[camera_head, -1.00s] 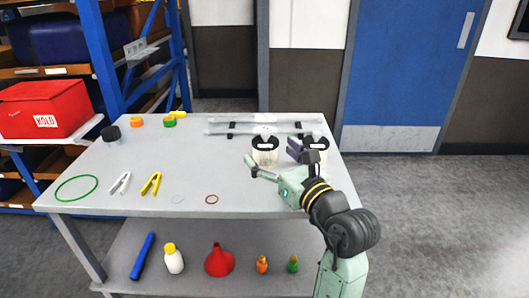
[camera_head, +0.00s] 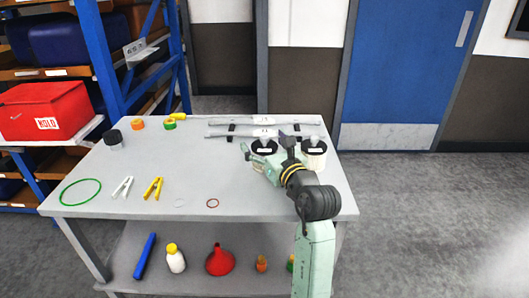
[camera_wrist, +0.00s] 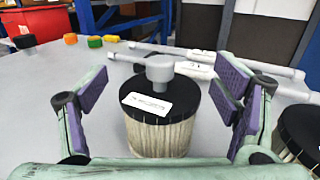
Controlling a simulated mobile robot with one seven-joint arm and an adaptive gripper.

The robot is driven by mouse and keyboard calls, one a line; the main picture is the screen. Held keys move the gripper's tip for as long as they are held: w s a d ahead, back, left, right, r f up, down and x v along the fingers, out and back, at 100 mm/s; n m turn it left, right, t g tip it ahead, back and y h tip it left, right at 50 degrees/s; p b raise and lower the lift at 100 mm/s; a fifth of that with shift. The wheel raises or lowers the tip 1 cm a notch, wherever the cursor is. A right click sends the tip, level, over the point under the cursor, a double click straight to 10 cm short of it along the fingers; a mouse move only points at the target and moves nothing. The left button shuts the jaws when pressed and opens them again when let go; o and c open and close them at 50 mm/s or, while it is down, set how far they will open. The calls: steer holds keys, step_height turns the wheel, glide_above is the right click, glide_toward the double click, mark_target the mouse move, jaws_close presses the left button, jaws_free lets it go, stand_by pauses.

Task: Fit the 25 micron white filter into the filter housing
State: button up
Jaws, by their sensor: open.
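Two pleated cream cartridges with black caps stand upright on the table. The left cartridge (camera_head: 264,147) is partly behind my gripper (camera_head: 268,151); the right cartridge (camera_head: 314,158) stands beside it. In the wrist view the left cartridge (camera_wrist: 160,138) has a grey knob and a white label too small to read. My gripper (camera_wrist: 155,88) is open, its purple-padded fingers on either side of that cartridge with gaps. The right cartridge (camera_wrist: 302,135) is cut off at the right edge. Two grey pipes with white middle fittings (camera_head: 264,134) lie behind; I cannot tell which part is the filter housing.
A white clip (camera_head: 122,187), yellow clip (camera_head: 153,188), green ring (camera_head: 81,192) and red ring (camera_head: 213,203) lie on the table. A black cap (camera_head: 113,138) and coloured pieces are at the back left. A lower shelf holds a red funnel (camera_head: 220,260) and bottles.

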steer(key=shift+w, duration=0.1)
steer(key=c, duration=1.4)
